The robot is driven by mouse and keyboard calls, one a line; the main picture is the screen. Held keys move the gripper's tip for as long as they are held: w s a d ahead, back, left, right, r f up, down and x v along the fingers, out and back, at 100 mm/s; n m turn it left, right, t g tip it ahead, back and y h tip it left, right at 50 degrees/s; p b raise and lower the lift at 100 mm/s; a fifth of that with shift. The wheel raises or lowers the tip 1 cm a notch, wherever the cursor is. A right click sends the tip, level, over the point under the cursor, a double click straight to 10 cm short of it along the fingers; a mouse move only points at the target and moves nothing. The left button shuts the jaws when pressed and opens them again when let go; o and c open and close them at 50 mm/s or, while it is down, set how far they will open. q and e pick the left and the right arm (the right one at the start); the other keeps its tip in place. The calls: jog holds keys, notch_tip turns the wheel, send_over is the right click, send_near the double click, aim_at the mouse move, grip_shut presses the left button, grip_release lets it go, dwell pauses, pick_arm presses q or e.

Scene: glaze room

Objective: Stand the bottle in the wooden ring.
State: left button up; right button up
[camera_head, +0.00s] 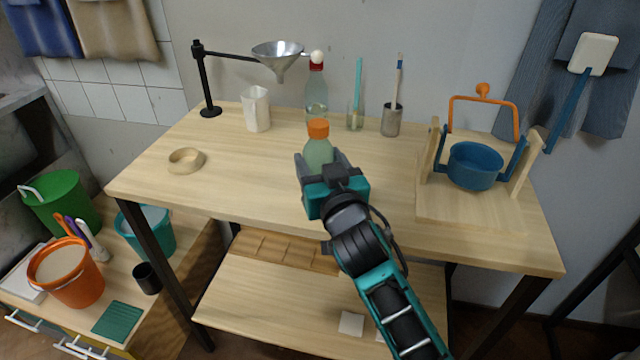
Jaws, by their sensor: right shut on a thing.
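A pale green bottle (318,152) with an orange cap stands upright between the fingers of my right gripper (321,170), near the middle of the table. The gripper is shut on it and hides its lower part, so I cannot tell whether its base touches the table. The wooden ring (186,166) lies flat and empty on the left part of the table, well to the left of the bottle. My left gripper is not in view.
At the back of the wooden table (245,185) stand a funnel (278,62) on a black stand, a white cup (256,110), a red-topped bottle (316,88), a glass (356,115) and a metal cup (391,120). A blue pot (474,166) hangs in a wooden frame at right. The tabletop between ring and bottle is clear.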

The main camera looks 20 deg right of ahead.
jog(key=shift+f+b, duration=0.65)
jog(key=shift+f, duration=1.5)
jog(key=o, duration=1.1)
